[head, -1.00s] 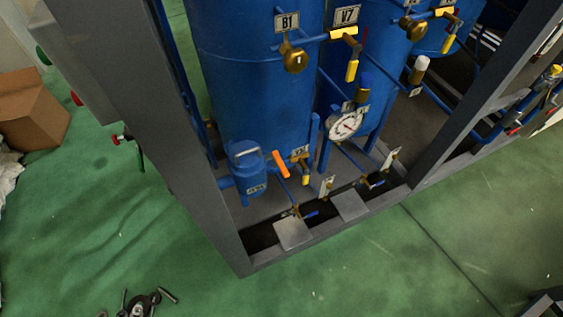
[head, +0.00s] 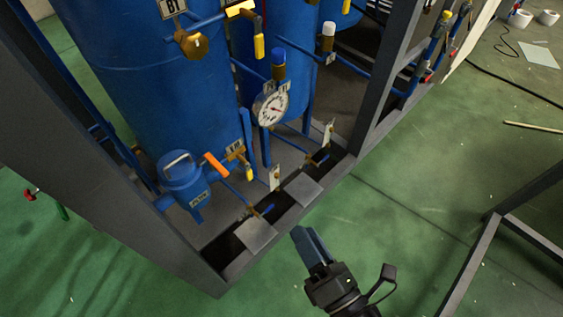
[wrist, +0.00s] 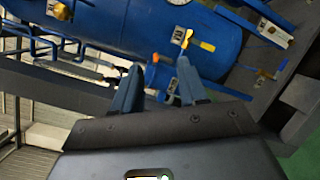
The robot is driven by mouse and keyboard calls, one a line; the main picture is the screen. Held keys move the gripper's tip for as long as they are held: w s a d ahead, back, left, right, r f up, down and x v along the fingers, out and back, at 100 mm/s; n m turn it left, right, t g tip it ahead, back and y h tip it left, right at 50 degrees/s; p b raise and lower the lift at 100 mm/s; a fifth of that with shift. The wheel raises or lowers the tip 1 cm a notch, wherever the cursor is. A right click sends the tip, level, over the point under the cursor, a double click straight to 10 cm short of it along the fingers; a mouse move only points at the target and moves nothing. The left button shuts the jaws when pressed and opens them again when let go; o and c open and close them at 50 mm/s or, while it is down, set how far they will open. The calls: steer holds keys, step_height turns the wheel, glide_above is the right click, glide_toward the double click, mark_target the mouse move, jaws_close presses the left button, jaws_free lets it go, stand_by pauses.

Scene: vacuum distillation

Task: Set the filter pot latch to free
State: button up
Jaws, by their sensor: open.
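The filter pot (head: 186,188) is a small blue vessel with a label, low at the left front of the skid in the head view. A pale, bar-like latch (head: 176,160) lies across its lid; its exact setting is too small to tell. My gripper (head: 308,236) is in front of the frame, to the right of and apart from the pot. In the wrist view my gripper (wrist: 160,76) shows two blue fingers spread apart with nothing between them. I cannot make out the latch in the wrist view.
An orange lever (head: 215,164) sits just right of the pot. A grey post (head: 100,195) rises to its left and a large blue tank (head: 150,90) stands behind. A pressure gauge (head: 271,105) and tagged valves are to the right. Green floor in front is clear.

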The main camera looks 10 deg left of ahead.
mark_target(227, 175)
steer(key=w+a+n+g+y, duration=0.1)
steer(key=w+a+n, duration=0.2)
steer(key=a+n, duration=0.2)
steer(key=w+a+f+n+g+y+b, duration=0.1)
steer(key=w+a+n, duration=0.2)
steer(key=a+n, duration=0.2)
steer(key=w+a+n+g+y, duration=0.1)
steer(key=w+a+n+g, duration=0.1)
steer(key=w+a+n, duration=0.2)
steer(key=shift+a+f+n+y+b, duration=0.35)
steer(key=shift+a+f+n+y, duration=0.05)
steer(key=shift+n, duration=0.1)
steer(key=x, duration=0.7)
steer(key=shift+w+a, duration=0.1)
steer(key=shift+a, duration=0.05)
jaws_close()
